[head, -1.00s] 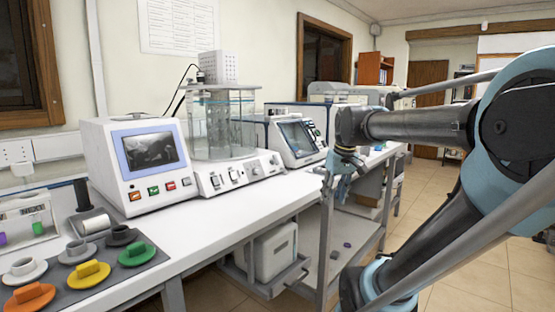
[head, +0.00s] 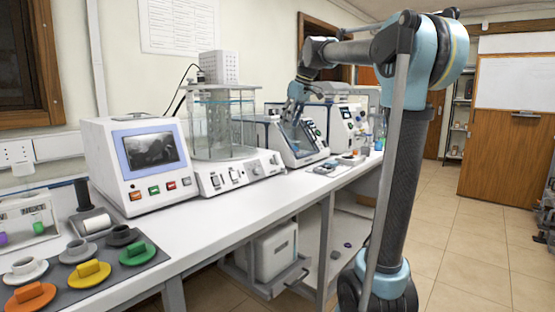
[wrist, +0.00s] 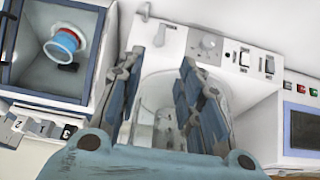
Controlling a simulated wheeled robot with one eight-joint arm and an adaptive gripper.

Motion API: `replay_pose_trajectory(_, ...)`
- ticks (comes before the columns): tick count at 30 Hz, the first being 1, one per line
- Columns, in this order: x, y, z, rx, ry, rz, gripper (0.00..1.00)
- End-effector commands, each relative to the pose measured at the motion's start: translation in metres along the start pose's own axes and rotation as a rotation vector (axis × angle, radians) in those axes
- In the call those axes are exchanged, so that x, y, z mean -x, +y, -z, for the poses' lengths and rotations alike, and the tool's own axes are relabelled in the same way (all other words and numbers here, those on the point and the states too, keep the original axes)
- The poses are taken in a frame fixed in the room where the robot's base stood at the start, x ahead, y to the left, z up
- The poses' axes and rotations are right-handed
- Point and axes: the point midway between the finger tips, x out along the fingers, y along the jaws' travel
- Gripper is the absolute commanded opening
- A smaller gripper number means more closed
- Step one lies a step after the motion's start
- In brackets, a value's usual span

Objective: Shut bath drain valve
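The clear glass bath (head: 222,125) stands on a white base (head: 240,172) with knobs and switches along its front. My gripper (head: 291,116) is raised above the blue-framed instrument, right of the bath. In the wrist view, my gripper (wrist: 157,75) has its two fingers spread apart with nothing held between them. The bath's glass (wrist: 155,105) shows beyond and between them.
The blue-framed instrument (head: 300,140) stands close right of the bath. A monitor unit (head: 140,160) stands to its left. Colored valve-like pieces (head: 88,270) lie on a grey mat at the near left. The bench front (head: 200,235) is clear.

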Motion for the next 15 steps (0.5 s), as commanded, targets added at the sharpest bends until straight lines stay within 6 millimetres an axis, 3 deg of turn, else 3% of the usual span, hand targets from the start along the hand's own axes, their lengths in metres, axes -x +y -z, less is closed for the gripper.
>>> replay_pose_trajectory(5, -0.020, 0.000, 0.001, 0.001, 0.000, 0.001, 0.33)
replay_pose_trajectory(15, -0.079, 0.000, 0.000, 0.000, 0.000, 0.001, 0.33)
